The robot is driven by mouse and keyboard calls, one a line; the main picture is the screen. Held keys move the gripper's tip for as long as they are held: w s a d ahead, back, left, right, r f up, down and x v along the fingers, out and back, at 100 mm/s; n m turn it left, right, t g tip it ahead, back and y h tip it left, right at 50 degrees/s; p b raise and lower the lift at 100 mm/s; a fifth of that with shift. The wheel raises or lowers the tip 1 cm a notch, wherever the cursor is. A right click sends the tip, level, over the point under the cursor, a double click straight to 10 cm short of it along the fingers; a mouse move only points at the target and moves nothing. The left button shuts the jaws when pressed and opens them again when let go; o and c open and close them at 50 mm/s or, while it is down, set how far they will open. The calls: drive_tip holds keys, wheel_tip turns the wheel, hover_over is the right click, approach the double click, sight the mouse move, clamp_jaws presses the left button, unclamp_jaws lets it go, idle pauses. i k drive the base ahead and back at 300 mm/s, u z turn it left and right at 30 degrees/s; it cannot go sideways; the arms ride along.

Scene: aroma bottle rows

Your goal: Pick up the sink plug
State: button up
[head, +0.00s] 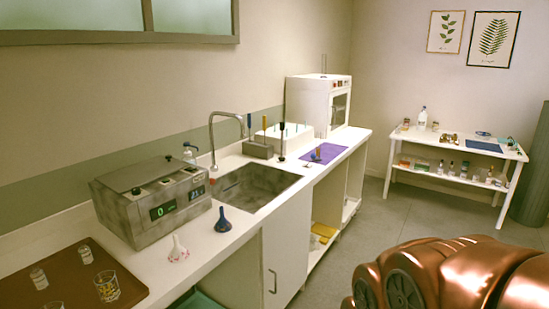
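I cannot make out a sink plug for certain. The sink (252,186) is a grey rectangular basin set in the white counter, and its drain is not clear to see. A dark blue funnel-shaped piece (222,222) stands on the counter in front of the sink's near end. A white funnel-shaped piece with pinkish marks (178,252) stands nearer, to its left. A small dark item (317,154) sits on a purple mat (328,150) beyond the sink. My gripper is not in view.
A curved faucet (213,140) rises behind the sink. A grey metal device with a display (150,200) and a brown tray with glasses (70,285) fill the near counter. A white oven-like box (318,101) stands at the far end. Grey floor (375,210) lies open right of the counter.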

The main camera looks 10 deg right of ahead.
sight(283, 125)
drive_tip(key=z, duration=0.5)
drive_tip(key=k, duration=1.2)
drive_tip(key=z, duration=0.75)
drive_tip(key=i, duration=2.3)
drive_tip(key=u, duration=0.25)
drive_tip(key=i, duration=1.7)
drive_tip(key=u, duration=1.4)
drive_tip(key=i, duration=0.95)
drive_tip(key=u, duration=1.4)
drive_tip(key=i, duration=0.5)
drive_tip(key=u, duration=0.3)
